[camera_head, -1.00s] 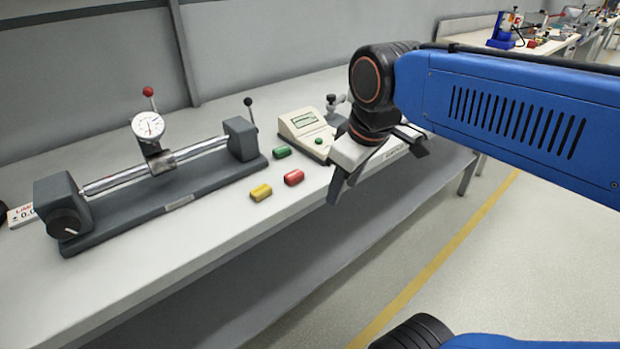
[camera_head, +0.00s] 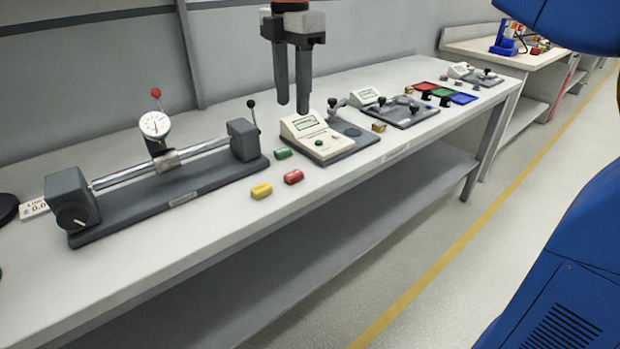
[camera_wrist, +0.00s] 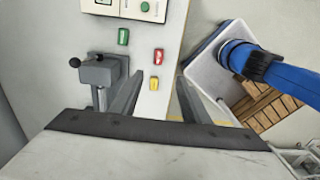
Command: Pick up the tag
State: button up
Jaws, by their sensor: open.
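Three small coloured pieces lie on the bench: green (camera_head: 282,154), red (camera_head: 293,177) and yellow (camera_head: 261,191). A white card with red and dark lettering (camera_head: 33,208) lies behind the left end of the gauge stand, partly hidden. I cannot tell which of these is the tag. My gripper (camera_head: 293,108) is open and empty, pointing down above the bench.
A dial gauge stand (camera_head: 170,193) with a raised lever fills the left of the bench. A cream meter box (camera_head: 312,130) stands right of the pieces. Farther right are a dark fixture (camera_head: 400,112) and coloured trays (camera_head: 445,94). The bench front is clear.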

send_over(294, 173)
notch_tip(294, 173, down, 10)
jog(key=shift+s+f, duration=0.15)
jog(key=shift+f, duration=3.45)
grip_shut()
